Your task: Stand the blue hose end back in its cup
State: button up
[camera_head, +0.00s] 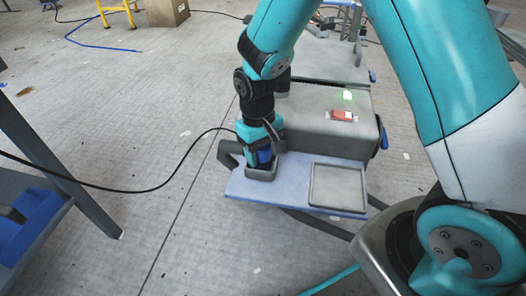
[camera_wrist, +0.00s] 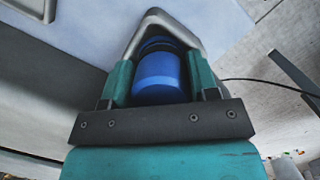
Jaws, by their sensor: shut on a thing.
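The blue hose end (camera_head: 264,156) is upright between the fingers of my gripper (camera_head: 258,152), which is shut on it. In the wrist view the hose end (camera_wrist: 158,78) fills the space between the two teal fingers. The grey cup (camera_head: 262,174) stands at the left part of the pale blue shelf, directly under the hose end. Its rim (camera_wrist: 150,20) shows around and beyond the hose end in the wrist view. The lower end of the hose end is hidden, so I cannot tell how deep it sits in the cup.
The shelf (camera_head: 290,202) also carries a shallow grey tray (camera_head: 338,187) at right. Behind it is a grey machine housing (camera_head: 310,118) with a red item (camera_head: 343,115) and a green light. A black cable (camera_head: 150,190) runs left across the floor. A blue-grey frame (camera_head: 75,165) stands at left.

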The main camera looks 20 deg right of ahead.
jog(key=o, duration=0.8)
jog(key=shift+f, duration=0.1)
jog(key=shift+o, duration=0.2)
jog(key=r+p, duration=0.1)
jog(key=r, duration=0.3)
jog(key=w+r+p, duration=0.1)
jog(key=r+p, duration=0.1)
jog(key=r, duration=0.2)
jog(key=r+p, duration=0.2)
jog(key=r, duration=0.1)
jog(key=shift+w+a+r, duration=0.1)
jog(key=shift+w+r, duration=0.25)
jog(key=shift+r, duration=0.05)
jog(key=s+a+r+n+t+y, duration=0.1)
jog(key=s+a+r+n+y, duration=0.1)
jog(key=s+r, duration=0.5)
jog(key=s+a+r+n+y, duration=0.2)
jog(key=s+r, duration=0.5)
jog(key=s, duration=0.6)
jog(key=shift+a+r+n+t, duration=0.15)
jog(key=shift+r+n+t, duration=0.25)
jog(key=shift+n, duration=0.2)
jog(key=shift+p, duration=0.3)
